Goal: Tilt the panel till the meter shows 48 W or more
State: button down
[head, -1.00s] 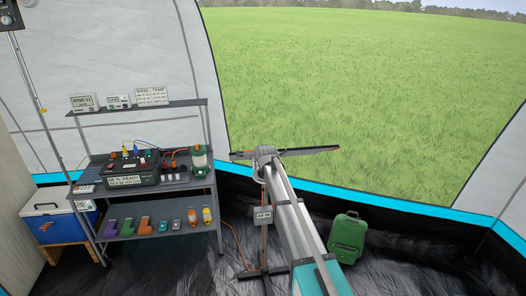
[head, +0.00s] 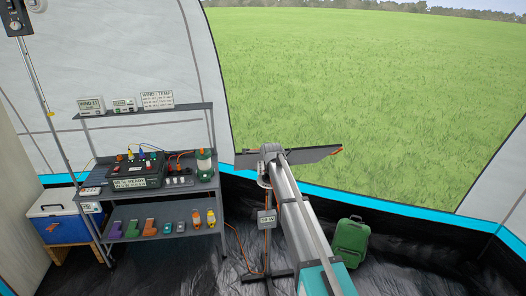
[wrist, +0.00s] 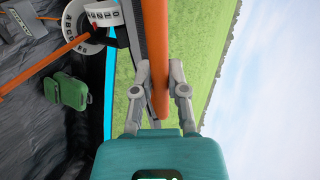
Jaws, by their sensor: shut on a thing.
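The solar panel (head: 315,154) stands at the tent opening in the head view, a dark slab seen at a shallow angle, with its left part behind my arm. In the wrist view my gripper (wrist: 160,72) is shut on the panel's orange bar (wrist: 159,40), one finger on each side. In the head view the gripper is hidden by my arm. The meter (head: 266,218) is a small grey box on the panel's stand; its figures are too small to read surely. A round dial (wrist: 97,18) with a red pointer shows at the wrist view's top left.
A shelf rack (head: 152,190) with a power station (head: 138,170), lantern (head: 204,164) and small items stands left of my arm. A green case (head: 350,240) sits on the floor to the right. An orange cable (head: 238,243) runs near the stand's foot.

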jog(key=c, duration=0.6)
grip_release()
jog(key=shift+c, duration=0.2)
